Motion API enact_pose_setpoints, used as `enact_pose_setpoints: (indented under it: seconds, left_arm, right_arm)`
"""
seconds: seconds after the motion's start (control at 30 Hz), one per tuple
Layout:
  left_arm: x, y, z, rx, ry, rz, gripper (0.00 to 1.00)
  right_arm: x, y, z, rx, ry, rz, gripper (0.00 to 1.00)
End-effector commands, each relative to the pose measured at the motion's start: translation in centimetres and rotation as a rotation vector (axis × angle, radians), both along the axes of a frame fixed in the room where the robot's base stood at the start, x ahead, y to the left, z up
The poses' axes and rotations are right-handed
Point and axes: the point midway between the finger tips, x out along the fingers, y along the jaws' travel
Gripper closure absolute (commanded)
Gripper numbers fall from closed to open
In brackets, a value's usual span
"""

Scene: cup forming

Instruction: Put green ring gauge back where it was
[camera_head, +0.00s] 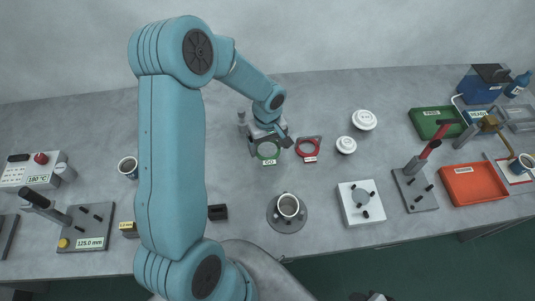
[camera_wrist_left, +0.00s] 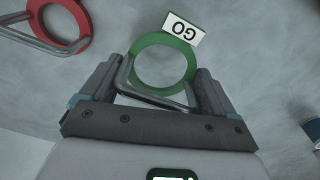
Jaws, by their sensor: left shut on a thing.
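The green ring gauge (camera_head: 258,151) is near the middle of the table, with a white GO tag on its far side in the left wrist view. My left gripper (camera_head: 267,136) is shut on the gauge's metal handle. In the left wrist view the green ring (camera_wrist_left: 134,62) sticks out beyond the fingers of my left gripper (camera_wrist_left: 153,90), and the handle lies between them. I cannot tell whether the ring touches the table. My right gripper is not in view.
A red ring gauge (camera_head: 299,146) lies close to the right of the green one; it also shows in the left wrist view (camera_wrist_left: 77,43). A cup (camera_head: 288,205) stands on a round base (camera_head: 288,226) nearer me. Two white round pieces (camera_head: 364,120) (camera_head: 346,145) lie to the right.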

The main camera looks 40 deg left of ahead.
Motion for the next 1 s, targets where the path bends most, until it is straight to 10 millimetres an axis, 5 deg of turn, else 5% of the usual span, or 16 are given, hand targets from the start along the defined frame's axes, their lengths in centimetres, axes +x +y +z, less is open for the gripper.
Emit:
enact_pose_setpoints:
  seconds: [0.23,0.37,0.6,0.63,0.67,1.0]
  left_arm:
    - [0.1,0.0,-4.1,-0.001,0.003,-0.001,0.44]
    - [0.1,0.0,-4.0,0.0,0.0,-0.001,0.61]
    - [0.1,0.0,-4.3,0.0,0.0,-0.001,0.61]
    - [0.1,0.0,-4.2,0.0,0.0,-0.001,0.07]
    - [0.1,0.0,-4.1,-0.001,0.0,-0.001,0.0]
    - [0.1,0.0,-2.9,0.001,-0.001,-0.001,0.0]
  right_arm:
    - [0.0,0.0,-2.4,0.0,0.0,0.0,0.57]
    - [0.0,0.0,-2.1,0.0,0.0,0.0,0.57]
    - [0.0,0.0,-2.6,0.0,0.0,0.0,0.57]
    - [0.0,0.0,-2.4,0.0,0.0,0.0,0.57]
    - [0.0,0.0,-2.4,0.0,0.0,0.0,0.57]
    - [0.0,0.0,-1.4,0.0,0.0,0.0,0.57]
